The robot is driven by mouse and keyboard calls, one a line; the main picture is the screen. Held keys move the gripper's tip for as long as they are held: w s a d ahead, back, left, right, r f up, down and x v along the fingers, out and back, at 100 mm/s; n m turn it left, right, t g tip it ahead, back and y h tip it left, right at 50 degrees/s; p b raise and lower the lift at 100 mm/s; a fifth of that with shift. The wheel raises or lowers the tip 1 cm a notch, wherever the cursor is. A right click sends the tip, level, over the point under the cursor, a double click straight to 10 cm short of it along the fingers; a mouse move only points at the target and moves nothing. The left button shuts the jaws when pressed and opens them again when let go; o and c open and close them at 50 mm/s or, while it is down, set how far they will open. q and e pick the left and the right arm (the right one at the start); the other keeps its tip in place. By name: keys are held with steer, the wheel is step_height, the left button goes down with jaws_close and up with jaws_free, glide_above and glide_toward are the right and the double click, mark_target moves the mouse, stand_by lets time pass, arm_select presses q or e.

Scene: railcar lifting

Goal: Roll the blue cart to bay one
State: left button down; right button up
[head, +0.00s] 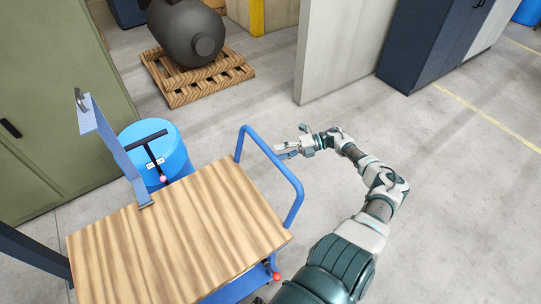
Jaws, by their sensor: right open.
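The blue cart (180,236) has a wooden top and stands in the lower left of the head view. Its blue tubular handle (285,172) rises at the right end of the top. My right gripper (282,151) is open and empty, at the upper part of this handle, on its far right side. I cannot tell whether it touches the tube. My left gripper is not in view. No marking for bay one can be made out.
A blue barrel (172,150) stands just behind the cart. A green cabinet (60,100) is at the left. A wooden pallet (225,72) bears a dark grey tank (183,30). A pale wall panel (345,45) and dark cabinets (425,45) stand farther back. The floor to the right is clear.

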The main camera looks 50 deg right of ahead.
steer(key=f+v, duration=0.1)
steer(key=v, duration=0.6)
steer(key=shift+d+r, duration=0.2)
steer(key=shift+r, duration=0.05)
steer(key=shift+w+a, duration=0.1)
